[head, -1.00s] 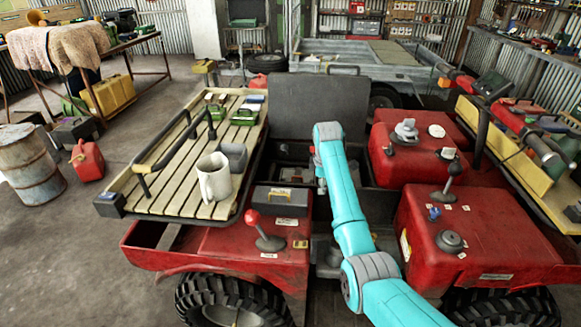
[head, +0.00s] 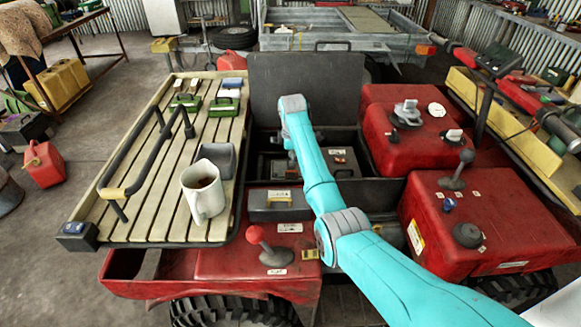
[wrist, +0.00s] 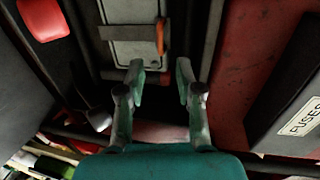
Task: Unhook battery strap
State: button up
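My gripper (wrist: 160,82) is open and empty, its two fingers apart in the wrist view. Ahead of the fingers is a grey box (wrist: 133,28) with a pale label, probably the battery. In the head view my teal arm reaches into the dark bay (head: 375,192) in the middle of the red vehicle, and hides much of my gripper. A dark labelled box (head: 343,160) shows in the bay, right of the arm.
A black box marked FUSES (wrist: 300,118) is close on the right in the wrist view. A red-knobbed lever (head: 266,246) and a grey case (head: 278,204) stand left of my arm. A mug (head: 203,192) stands on the slatted rack (head: 150,215). Red housings (head: 490,215) flank the right.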

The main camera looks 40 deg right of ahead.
jog(key=f, duration=0.4)
jog(key=w+f, duration=0.1)
jog(key=f, duration=0.1)
jog(key=shift+d+f, duration=0.4)
jog(key=shift+c, duration=0.2)
grip_shut()
